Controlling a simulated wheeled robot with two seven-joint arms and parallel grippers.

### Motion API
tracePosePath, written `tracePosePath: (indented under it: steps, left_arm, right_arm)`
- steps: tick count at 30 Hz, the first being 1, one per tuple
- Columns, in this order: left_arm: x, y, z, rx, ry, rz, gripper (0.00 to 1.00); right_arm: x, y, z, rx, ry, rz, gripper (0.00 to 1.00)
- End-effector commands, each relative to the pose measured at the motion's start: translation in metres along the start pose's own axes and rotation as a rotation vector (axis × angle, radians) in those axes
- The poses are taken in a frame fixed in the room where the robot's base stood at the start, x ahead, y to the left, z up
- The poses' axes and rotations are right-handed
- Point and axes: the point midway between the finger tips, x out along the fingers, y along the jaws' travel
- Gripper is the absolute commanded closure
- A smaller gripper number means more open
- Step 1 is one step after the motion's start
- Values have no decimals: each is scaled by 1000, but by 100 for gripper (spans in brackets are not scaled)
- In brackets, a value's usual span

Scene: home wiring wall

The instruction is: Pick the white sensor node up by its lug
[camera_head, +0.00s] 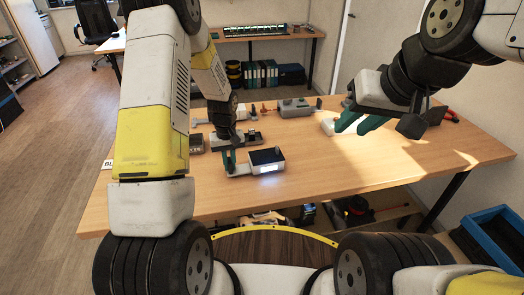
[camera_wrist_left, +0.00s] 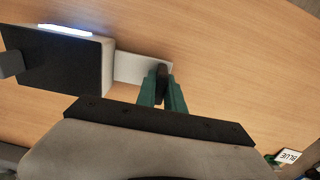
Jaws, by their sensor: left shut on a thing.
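The white sensor node (camera_head: 268,168) has a dark top face and a lit strip on its front side. It is near the middle of the table; I cannot tell whether it touches the wood. In the left wrist view the node (camera_wrist_left: 108,68) is at upper left, and its pale lug plate (camera_wrist_left: 132,67) reaches right to a dark upright piece between my fingers. My left gripper (camera_head: 229,162) is shut on the lug; its green fingertips also show in the wrist view (camera_wrist_left: 161,88). My right gripper (camera_head: 360,123) hangs over the table's right part, green fingers apart and empty.
Small devices (camera_head: 294,108) stand along the back of the wooden table (camera_head: 330,168). A white object (camera_head: 328,126) is partly hidden behind my right gripper. A tag reading BLUE (camera_wrist_left: 288,156) lies at the left edge. The front right of the table is clear.

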Motion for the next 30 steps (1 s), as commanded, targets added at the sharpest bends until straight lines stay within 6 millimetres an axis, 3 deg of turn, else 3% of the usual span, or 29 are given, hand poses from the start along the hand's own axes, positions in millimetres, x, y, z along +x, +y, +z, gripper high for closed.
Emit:
tracePosePath:
  steps: [21,30]
  left_arm:
    - [-44,1,0,-1,1,1,100]
    - [-49,0,0,0,1,1,100]
  right_arm:
    - [0,0,0,0,0,0,67]
    - [0,0,0,0,0,0,67]
